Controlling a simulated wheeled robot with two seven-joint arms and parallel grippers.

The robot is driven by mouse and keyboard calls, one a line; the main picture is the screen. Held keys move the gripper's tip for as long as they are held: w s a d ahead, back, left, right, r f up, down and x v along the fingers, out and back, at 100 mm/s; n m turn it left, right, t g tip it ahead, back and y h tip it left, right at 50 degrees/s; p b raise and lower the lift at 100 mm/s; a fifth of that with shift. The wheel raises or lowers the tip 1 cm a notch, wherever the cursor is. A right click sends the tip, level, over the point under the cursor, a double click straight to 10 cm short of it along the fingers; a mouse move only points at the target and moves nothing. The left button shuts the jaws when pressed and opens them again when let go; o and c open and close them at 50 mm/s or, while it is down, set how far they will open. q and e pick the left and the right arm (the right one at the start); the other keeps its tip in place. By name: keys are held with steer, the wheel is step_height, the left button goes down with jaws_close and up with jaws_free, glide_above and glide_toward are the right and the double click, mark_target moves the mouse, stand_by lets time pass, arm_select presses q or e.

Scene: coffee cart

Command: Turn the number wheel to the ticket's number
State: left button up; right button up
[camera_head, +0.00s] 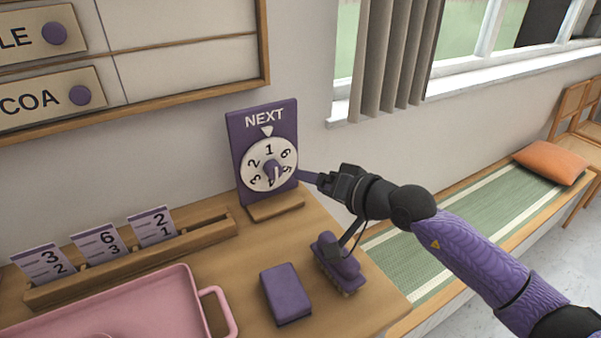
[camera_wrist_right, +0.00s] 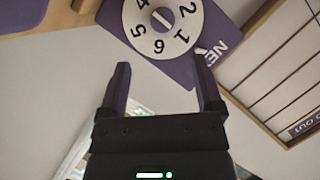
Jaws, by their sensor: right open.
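The white number wheel (camera_head: 257,181) sits on a purple NEXT board (camera_head: 239,133) with a purple knob (camera_head: 273,170) at its centre. The white pointer (camera_head: 267,131) is above the 1. The wheel (camera_wrist_right: 185,14) also shows in the right wrist view. Three tickets stand in a wooden rack (camera_head: 130,268): one with 3 over 2 (camera_head: 43,263), one with 6 over 3 (camera_head: 99,243), one with 2 over 1 (camera_head: 152,226). My right gripper (camera_head: 309,178) is open and empty at the wheel's right side; its fingers (camera_wrist_right: 163,78) are short of the knob. My left gripper is out of view.
A pink tray (camera_head: 150,305) lies at the front left of the counter. A purple box (camera_head: 285,293) and a purple brush-like object (camera_head: 338,262) stand at the front right, the latter below my right forearm. A bench (camera_head: 400,260) with an orange cushion (camera_head: 552,163) is at the right.

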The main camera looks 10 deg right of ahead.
mark_target(277, 173)
steer(key=b+x, duration=0.3)
steer(key=x, duration=0.6)
steer(key=shift+w+a+f+b, duration=0.1)
steer(key=shift+a+f+b, duration=0.1)
steer(key=shift+b, duration=0.1)
steer(key=shift+w+a+r, duration=0.1)
steer(key=shift+w+a, duration=0.1)
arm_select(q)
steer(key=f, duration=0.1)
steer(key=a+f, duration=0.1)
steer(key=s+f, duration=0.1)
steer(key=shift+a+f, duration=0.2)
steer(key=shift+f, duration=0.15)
arm_select(e)
steer(key=c, duration=0.7)
jaws_close()
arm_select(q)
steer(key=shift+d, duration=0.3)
